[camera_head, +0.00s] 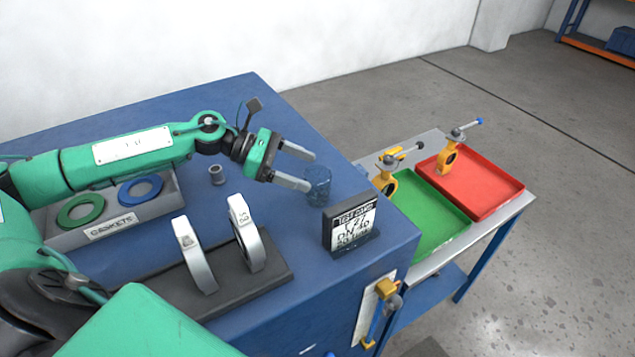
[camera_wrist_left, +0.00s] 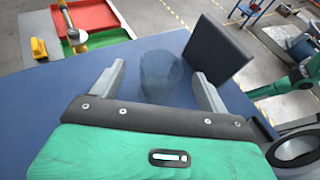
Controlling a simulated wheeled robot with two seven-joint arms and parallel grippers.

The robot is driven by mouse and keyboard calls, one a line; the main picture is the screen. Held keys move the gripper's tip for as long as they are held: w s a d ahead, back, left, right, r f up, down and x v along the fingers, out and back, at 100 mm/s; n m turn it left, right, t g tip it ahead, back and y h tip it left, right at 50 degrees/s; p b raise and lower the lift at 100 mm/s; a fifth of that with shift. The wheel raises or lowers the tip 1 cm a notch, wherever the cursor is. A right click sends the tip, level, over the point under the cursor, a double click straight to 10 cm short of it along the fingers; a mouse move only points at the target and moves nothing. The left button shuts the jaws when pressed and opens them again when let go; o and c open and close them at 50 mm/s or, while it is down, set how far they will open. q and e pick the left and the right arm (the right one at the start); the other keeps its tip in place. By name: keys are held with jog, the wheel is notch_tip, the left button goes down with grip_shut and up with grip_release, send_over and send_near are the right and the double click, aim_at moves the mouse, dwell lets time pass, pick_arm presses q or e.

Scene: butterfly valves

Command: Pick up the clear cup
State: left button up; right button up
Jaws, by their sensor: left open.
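The clear cup (camera_head: 318,184) stands upright on the blue table in the head view, close to the test card. My left gripper (camera_head: 306,170) is open, and its two fingers reach toward the cup from the left. In the left wrist view the cup (camera_wrist_left: 161,75) appears between the two open fingers of the left gripper (camera_wrist_left: 160,88). The cup is see-through, so whether the fingers touch it is hard to tell. My right gripper does not show.
A test card stand (camera_head: 350,226) is just right of the cup. Two metal rings (camera_head: 246,232) stand on a dark base in front. A small grey cylinder (camera_head: 216,174) and a gasket tray (camera_head: 113,230) are to the left. Green (camera_head: 432,240) and red (camera_head: 497,208) trays lie beyond the table's right edge.

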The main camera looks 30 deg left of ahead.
aim_at(330, 180)
pick_arm(q)
jog(key=shift+p+x, duration=2)
jog(key=shift+x, duration=0.45)
jog(key=shift+d+f, duration=0.1)
jog(key=shift+d, duration=0.25)
jog(key=c, duration=0.9)
jog(key=shift+c, duration=0.8)
